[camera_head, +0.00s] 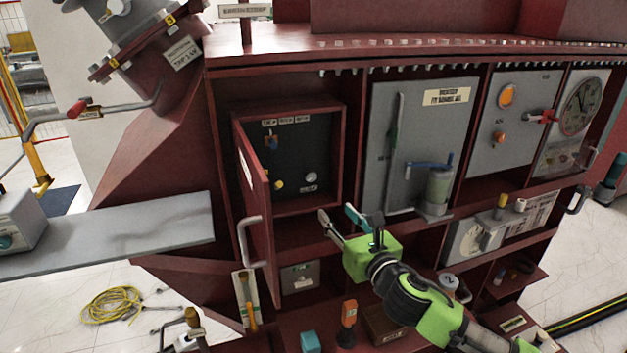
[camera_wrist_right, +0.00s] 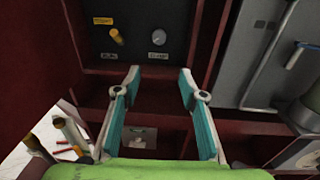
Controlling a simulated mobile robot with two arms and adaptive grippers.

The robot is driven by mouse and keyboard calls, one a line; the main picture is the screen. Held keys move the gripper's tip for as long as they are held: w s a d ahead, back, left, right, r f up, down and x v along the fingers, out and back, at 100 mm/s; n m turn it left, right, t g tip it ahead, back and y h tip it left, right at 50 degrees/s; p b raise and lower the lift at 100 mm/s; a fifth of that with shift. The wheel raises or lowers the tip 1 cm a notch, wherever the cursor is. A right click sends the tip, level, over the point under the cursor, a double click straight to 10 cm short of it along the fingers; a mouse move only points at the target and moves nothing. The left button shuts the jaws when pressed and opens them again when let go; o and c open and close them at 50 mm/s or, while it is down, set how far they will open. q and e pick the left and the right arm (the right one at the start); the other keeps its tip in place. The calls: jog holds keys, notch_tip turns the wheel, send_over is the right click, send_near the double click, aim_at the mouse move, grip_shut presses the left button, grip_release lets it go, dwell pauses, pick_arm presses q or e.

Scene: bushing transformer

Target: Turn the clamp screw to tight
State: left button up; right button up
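The clamp screw appears to be the round silver knob (camera_head: 311,177) low on the dark panel (camera_head: 293,150) inside the open cabinet. In the right wrist view the knob (camera_wrist_right: 158,37) sits above a small label that seems to read "CLAMP". Its pointer is too small to read. My right gripper (camera_head: 338,214) is in front of and below the cabinet opening, apart from the knob. In the wrist view its two teal-padded fingers (camera_wrist_right: 159,76) are spread with nothing between them, and the knob lies beyond their tips. My left gripper is not in view.
A yellow knob (camera_head: 278,185) sits left of the silver one. The red cabinet door (camera_head: 255,200) stands open at the left, with a grey handle. A shelf edge runs below the panel. A grey panel (camera_head: 410,130) with a blue lever (camera_head: 430,164) is at the right.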

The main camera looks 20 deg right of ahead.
aim_at(312, 178)
jog(key=w+p, duration=0.1)
jog(key=w, duration=0.3)
jog(key=w+a+r+n+p, duration=0.1)
jog(key=w, duration=0.3)
jog(key=w+n+p, duration=0.1)
jog(key=w, duration=0.4)
jog(key=shift+a+r+y, duration=0.2)
jog(key=shift+r+y, duration=0.1)
jog(key=shift+r, duration=0.1)
jog(key=shift+w+a+f+p, duration=0.1)
jog(key=shift+w+p, duration=0.2)
jog(key=shift+w, duration=0.5)
jog(key=shift+c, duration=0.5)
grip_shut()
